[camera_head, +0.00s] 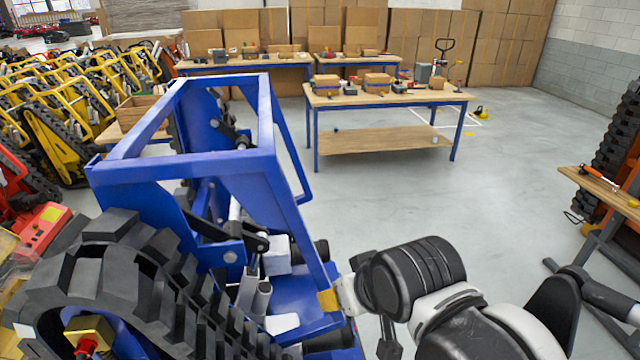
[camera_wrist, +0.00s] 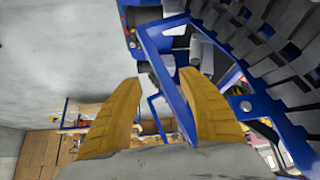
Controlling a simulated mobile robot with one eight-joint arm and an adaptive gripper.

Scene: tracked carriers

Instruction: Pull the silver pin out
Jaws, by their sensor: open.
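The blue frame (camera_head: 190,158) of a tracked carrier stands close in front of me, with its black track (camera_head: 120,265) on the left. Silvery round ends show at its joints, one low inside (camera_head: 230,257) and one near the top (camera_head: 242,143); I cannot tell which is the silver pin. My gripper (camera_head: 328,300) is at the frame's lower right edge, its yellow finger partly hidden. In the wrist view my gripper (camera_wrist: 161,77) has its two yellow fingers wide apart, with nothing clearly held. The blue frame (camera_wrist: 165,62) shows between and beyond them.
Grey cylinders (camera_head: 260,300) and a pale block (camera_head: 277,255) sit inside the frame. A wooden table (camera_head: 388,97) with boxes stands behind, over open floor (camera_head: 510,190). Another bench (camera_head: 607,190) is at the right. Yellow carriers (camera_head: 60,150) crowd the left.

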